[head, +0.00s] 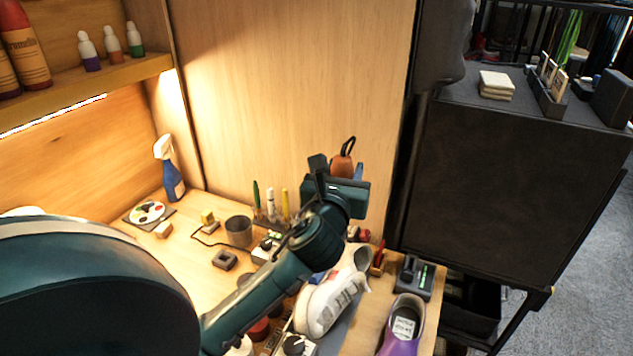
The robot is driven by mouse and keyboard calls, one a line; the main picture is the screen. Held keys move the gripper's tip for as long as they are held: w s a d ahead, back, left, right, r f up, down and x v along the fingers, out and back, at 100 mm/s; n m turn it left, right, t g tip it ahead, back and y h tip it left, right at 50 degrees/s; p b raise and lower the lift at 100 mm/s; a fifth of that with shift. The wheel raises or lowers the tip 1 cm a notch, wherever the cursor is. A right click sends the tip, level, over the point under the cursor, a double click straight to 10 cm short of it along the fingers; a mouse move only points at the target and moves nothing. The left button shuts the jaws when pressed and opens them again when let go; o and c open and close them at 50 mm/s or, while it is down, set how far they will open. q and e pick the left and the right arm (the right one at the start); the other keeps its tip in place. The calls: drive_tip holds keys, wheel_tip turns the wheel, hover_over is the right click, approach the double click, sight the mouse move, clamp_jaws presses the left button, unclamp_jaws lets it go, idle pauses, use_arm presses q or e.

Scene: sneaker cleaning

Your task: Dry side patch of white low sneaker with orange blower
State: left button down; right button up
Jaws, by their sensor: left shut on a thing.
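My left gripper (339,172) is raised above the back right part of the workbench. It is shut on the orange blower (342,164), whose dark loop points up. The gripper hides the lower part of the blower. The white low sneaker (322,307) rests on the bench below and in front of the gripper, apart from the blower. My left forearm covers part of the area to its left, and its side patch cannot be made out. My right gripper is out of view.
A purple shoe (403,328) stands right of the sneaker, near a dark device with green lights (414,277). A grey cup (238,231), upright pens (270,203) and a blue spray bottle (168,170) stand farther back. A wooden panel (290,90) rises behind the bench.

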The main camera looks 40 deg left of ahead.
use_arm(q)
drive_tip(key=shift+w+d+f+b, duration=0.1)
drive_tip(key=shift+f+b, duration=0.2)
drive_tip(key=shift+f, duration=2)
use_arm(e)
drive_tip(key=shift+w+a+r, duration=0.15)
use_arm(q)
drive_tip(key=shift+w, duration=0.2)
drive_tip(key=shift+p+x, duration=0.3)
drive_tip(key=shift+x, duration=0.5)
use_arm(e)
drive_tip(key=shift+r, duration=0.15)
use_arm(q)
drive_tip(key=shift+a+v, duration=0.1)
drive_tip(key=shift+v, duration=0.9)
drive_tip(key=shift+a+v, duration=0.15)
drive_tip(key=shift+v, duration=0.9)
